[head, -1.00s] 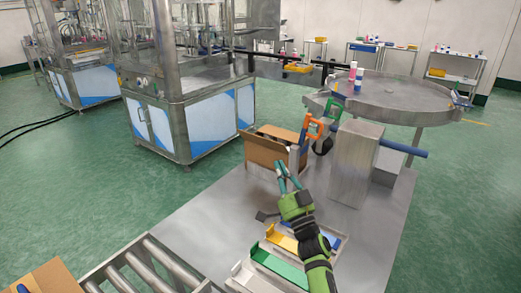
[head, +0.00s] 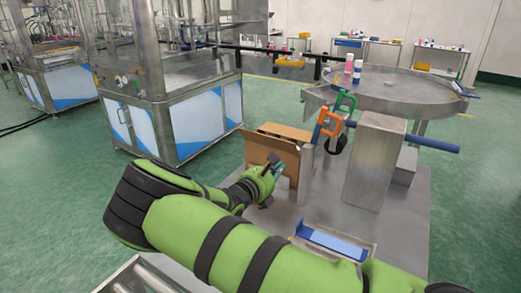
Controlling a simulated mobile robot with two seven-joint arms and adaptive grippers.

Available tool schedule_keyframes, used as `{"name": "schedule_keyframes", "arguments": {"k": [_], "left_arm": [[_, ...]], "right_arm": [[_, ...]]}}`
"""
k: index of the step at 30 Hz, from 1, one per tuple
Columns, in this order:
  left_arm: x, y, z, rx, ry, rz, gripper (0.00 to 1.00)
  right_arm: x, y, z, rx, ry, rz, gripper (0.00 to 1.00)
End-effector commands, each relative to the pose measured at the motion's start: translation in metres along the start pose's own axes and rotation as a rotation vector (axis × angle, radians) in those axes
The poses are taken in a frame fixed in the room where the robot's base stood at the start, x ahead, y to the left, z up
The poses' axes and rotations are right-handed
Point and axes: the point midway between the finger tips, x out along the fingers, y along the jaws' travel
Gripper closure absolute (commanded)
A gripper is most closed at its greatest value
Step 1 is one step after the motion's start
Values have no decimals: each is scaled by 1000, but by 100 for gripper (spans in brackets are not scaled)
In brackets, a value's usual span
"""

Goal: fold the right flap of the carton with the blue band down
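The brown carton (head: 256,151) stands on the grey metal table beyond my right arm. Its top looks open, with a flap (head: 286,131) raised at the back. No blue band can be made out on it from here. My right gripper (head: 279,167) is at the carton's near side, low in front of its right part. Its teal finger pads overlap the carton in the picture; I cannot tell whether they touch it. The fingers are seen nearly end-on, so their opening is unclear. My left gripper is out of view.
A metal post (head: 306,172) stands right of the carton, with orange (head: 330,122) and green (head: 346,102) handled items nearby. A steel block (head: 375,165) and round table (head: 400,90) lie farther right. A blue tray (head: 335,240) sits near my arm.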

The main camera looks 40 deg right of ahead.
Motion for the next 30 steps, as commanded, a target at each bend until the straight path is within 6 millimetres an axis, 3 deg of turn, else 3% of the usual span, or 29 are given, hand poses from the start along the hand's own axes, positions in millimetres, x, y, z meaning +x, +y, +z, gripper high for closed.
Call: {"name": "schedule_keyframes", "arguments": {"k": [3, 8, 19, 30], "left_arm": [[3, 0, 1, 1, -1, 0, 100], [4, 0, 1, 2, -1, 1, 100], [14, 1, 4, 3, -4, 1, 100], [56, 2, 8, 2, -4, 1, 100]], "right_arm": [[-23, 21, -5, 82, 47, 51, 100], [-28, 29, -8, 112, 66, 70, 100], [21, 33, -14, 107, 65, 72, 100], [65, 36, -20, 111, 65, 69, 100]]}}
